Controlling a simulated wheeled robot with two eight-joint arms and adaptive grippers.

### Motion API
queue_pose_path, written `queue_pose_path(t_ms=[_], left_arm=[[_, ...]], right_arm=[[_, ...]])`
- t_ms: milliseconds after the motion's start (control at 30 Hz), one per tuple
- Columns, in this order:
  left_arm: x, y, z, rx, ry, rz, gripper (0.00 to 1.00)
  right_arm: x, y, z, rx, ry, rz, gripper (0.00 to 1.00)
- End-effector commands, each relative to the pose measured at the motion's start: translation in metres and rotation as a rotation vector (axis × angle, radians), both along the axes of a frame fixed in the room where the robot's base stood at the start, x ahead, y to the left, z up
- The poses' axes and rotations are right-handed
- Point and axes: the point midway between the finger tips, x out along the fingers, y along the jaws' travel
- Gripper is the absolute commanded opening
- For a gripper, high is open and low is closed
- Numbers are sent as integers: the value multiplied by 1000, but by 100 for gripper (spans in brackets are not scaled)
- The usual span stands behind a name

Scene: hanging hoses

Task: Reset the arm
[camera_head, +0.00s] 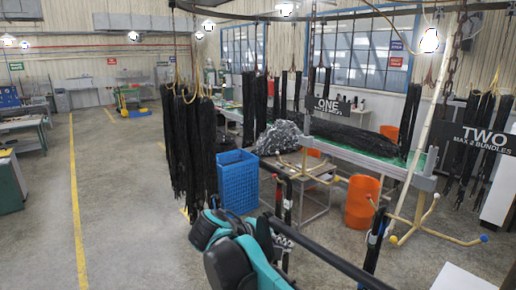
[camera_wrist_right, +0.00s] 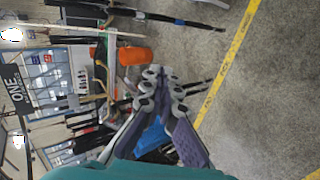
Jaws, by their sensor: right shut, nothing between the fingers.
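My right gripper (camera_head: 277,236) is low in the middle of the head view, at the end of my teal and black arm. In the right wrist view the right gripper (camera_wrist_right: 162,76) has its fingers together, with nothing between them. It is apart from the hoses. A bundle of black hoses (camera_head: 190,150) hangs left of centre in the head view. More black hoses (camera_head: 255,105) hang behind, and others (camera_head: 484,140) hang at the right by the TWO sign. My left gripper is not in view.
A blue crate (camera_head: 238,182) stands behind my right arm. An orange bin (camera_head: 361,202) stands by a green-topped table (camera_head: 425,161). A yellow-legged stand (camera_head: 440,232) is at right, and a dark bar (camera_head: 325,255) crosses the foreground. The left floor (camera_head: 115,190) is open.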

Motion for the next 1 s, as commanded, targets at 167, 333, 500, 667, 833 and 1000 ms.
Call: queue_pose_path(t_ms=[167, 333, 500, 667, 833, 1000], left_arm=[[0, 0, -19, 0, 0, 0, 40], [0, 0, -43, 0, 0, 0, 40], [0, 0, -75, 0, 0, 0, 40], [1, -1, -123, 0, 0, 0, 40], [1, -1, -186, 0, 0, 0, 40], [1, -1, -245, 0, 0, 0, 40]], right_arm=[[-7, -12, -25, 36, 8, -9, 0], [-16, -27, -58, 89, 17, -19, 0], [-31, -45, -103, 164, 24, -34, 0], [-55, -68, -170, 274, 26, -60, 0], [-89, -91, -260, 434, 10, -99, 0], [-123, -105, -347, 594, -25, -144, 0]])
